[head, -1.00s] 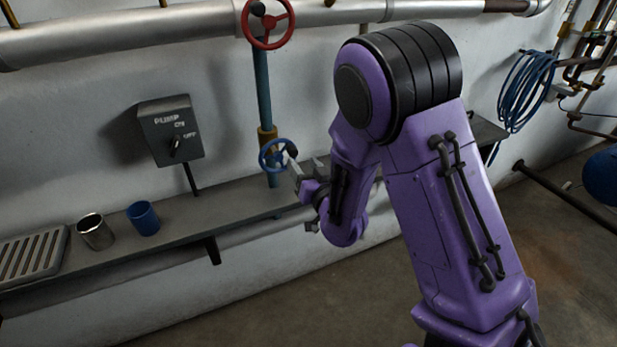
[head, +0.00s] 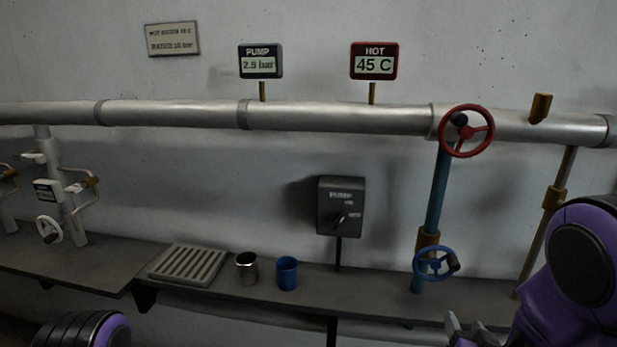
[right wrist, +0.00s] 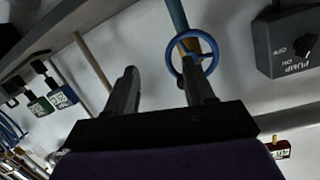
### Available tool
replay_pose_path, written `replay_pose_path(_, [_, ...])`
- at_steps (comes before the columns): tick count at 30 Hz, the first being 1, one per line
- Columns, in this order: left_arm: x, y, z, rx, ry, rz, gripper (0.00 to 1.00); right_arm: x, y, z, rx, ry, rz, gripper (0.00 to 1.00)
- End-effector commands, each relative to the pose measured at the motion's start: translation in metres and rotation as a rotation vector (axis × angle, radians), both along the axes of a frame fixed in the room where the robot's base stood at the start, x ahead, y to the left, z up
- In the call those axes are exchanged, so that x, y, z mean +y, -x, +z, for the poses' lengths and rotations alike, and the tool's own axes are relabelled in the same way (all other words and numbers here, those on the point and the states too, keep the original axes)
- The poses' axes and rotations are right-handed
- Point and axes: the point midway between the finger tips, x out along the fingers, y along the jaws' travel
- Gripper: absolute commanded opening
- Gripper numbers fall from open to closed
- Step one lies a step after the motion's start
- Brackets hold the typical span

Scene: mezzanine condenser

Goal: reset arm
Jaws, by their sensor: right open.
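My right gripper (head: 462,330) is at the bottom right of the head view, just below and in front of the blue handwheel (head: 436,263). In the right wrist view its two fingers (right wrist: 160,84) stand apart with nothing between them. There the blue handwheel (right wrist: 193,56) shows beyond the tip of the right-hand finger; no grip on it is seen. The blue handwheel sits on a blue vertical pipe (head: 436,200), with a red handwheel (head: 467,131) above it. Only a purple and black joint of my left arm shows at the bottom left; its gripper is not in view.
A grey shelf (head: 375,290) runs along the wall, carrying a slotted tray (head: 188,264), a metal cup (head: 247,268) and a blue cup (head: 287,273). A pump switch box (head: 341,206) stands above it. Gauges read 2.5 bar (head: 260,62) and 45 C (head: 374,62).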

Motion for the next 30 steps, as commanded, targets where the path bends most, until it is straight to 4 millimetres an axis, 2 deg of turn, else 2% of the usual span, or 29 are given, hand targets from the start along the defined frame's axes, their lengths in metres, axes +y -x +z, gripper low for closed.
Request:
replay_pose_path(1, [0.000,0.000,-0.001,0.000,0.000,0.000,0.43,0.005,0.015,-0.041,0.109,-0.029,-0.018,0.53])
replay_pose_path(3, [0.000,0.000,-0.002,0.000,0.000,0.000,0.43,0.012,0.042,-0.093,0.262,-0.067,-0.045,0.53])
replay_pose_path(5, [0.000,0.000,-0.002,0.000,0.000,0.000,0.43,0.019,0.071,-0.136,0.392,-0.098,-0.070,0.53])
replay_pose_path(6, [0.000,0.000,-0.002,0.000,0.000,0.000,0.43,0.024,0.094,-0.164,0.479,-0.116,-0.086,0.53])
replay_pose_path(8, [0.000,0.000,-0.003,0.000,0.000,0.000,0.43,0.032,0.131,-0.200,0.607,-0.141,-0.108,0.53])
replay_pose_path(9, [0.000,0.000,-0.003,0.000,0.000,0.000,0.43,0.036,0.157,-0.221,0.685,-0.153,-0.123,0.53])
replay_pose_path(12, [0.000,0.000,-0.004,0.000,0.000,0.000,0.43,0.046,0.214,-0.257,0.837,-0.173,-0.147,0.53])
replay_pose_path(15, [0.000,0.000,-0.004,0.000,0.000,0.000,0.43,0.051,0.252,-0.275,0.927,-0.181,-0.151,0.53])
replay_pose_path(18, [0.000,0.000,-0.004,0.000,0.000,0.000,0.43,0.051,0.268,-0.281,0.965,-0.179,-0.155,0.53])
replay_pose_path(30, [0.000,0.000,-0.004,0.000,0.000,0.000,0.43,0.051,0.269,-0.281,0.965,-0.177,-0.154,0.53])
